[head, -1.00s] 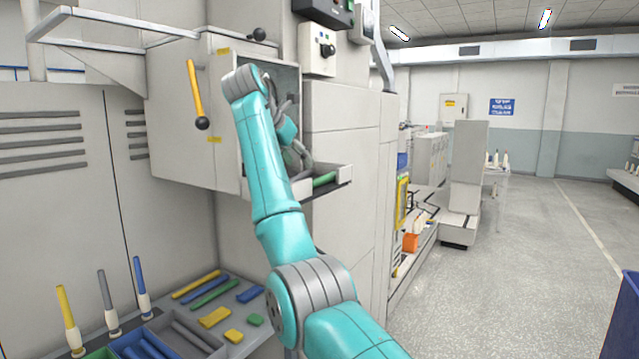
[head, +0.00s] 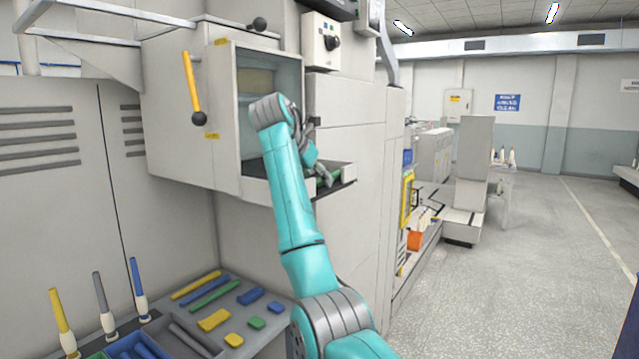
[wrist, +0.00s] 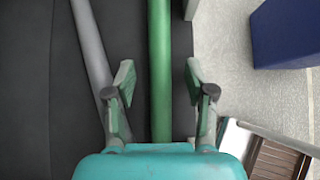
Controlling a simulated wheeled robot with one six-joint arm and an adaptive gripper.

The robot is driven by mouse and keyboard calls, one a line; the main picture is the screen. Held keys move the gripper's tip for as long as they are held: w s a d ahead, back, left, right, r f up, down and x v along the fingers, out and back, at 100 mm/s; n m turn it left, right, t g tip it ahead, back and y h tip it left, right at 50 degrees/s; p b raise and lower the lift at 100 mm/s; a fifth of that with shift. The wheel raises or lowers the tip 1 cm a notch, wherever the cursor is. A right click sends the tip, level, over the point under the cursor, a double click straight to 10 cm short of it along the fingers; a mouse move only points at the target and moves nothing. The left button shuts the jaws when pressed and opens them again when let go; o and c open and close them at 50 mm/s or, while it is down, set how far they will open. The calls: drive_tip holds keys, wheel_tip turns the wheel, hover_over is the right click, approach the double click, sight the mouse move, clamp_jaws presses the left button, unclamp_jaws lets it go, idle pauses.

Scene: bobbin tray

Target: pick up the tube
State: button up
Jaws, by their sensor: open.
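A green tube (wrist: 160,60) lies lengthwise between the two fingers of my gripper (wrist: 159,80) in the wrist view. A grey tube (wrist: 90,45) lies to its left, slanting down toward the left finger. Both lie on a dark surface. In the head view a short piece of the green tube (head: 328,179) shows in the tray (head: 345,178) that juts from the machine. My gripper (head: 324,176) is at this tray, partly hidden by my arm.
A cabinet (head: 165,110) with an open recess stands left of my arm. Below it a bench (head: 265,318) holds several loose tubes, small coloured blocks and bins. Three upright bobbins stand at its left. The floor (head: 560,260) at the right is clear.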

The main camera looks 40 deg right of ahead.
clamp_jaws()
wheel_tip(320, 180, up, 10)
idle(0.6)
drive_tip(key=shift+a, duration=0.1)
